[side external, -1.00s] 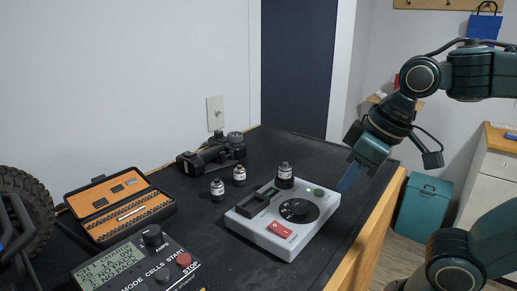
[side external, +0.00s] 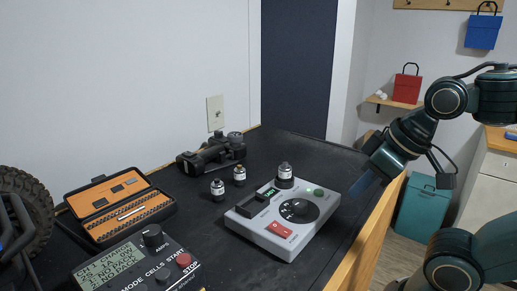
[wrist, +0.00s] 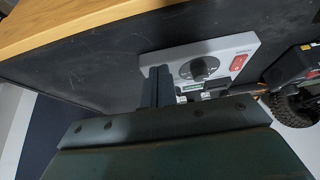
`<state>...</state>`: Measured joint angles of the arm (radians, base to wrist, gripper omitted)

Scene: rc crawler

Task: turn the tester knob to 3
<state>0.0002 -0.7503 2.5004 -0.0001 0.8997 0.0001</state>
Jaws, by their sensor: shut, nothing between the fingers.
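The tester is a light grey box (side external: 262,238) on the black bench top, with a round black knob (side external: 299,209) on its top face. The number at the knob's pointer is too small to read. A red switch (side external: 279,230) sits at its front and a small display (side external: 270,192) shows green. My gripper (side external: 364,188) is shut and empty, to the right of the tester and apart from the knob in the side view. In the wrist view my gripper's fingers (wrist: 158,88) are together, in front of the tester's left part, with the knob (wrist: 199,68) visible beside them.
A charger (side external: 140,266), an open bit case (side external: 120,209) and a black part (side external: 211,154) lie further left. The bench's wooden edge (side external: 371,240) is at the right.

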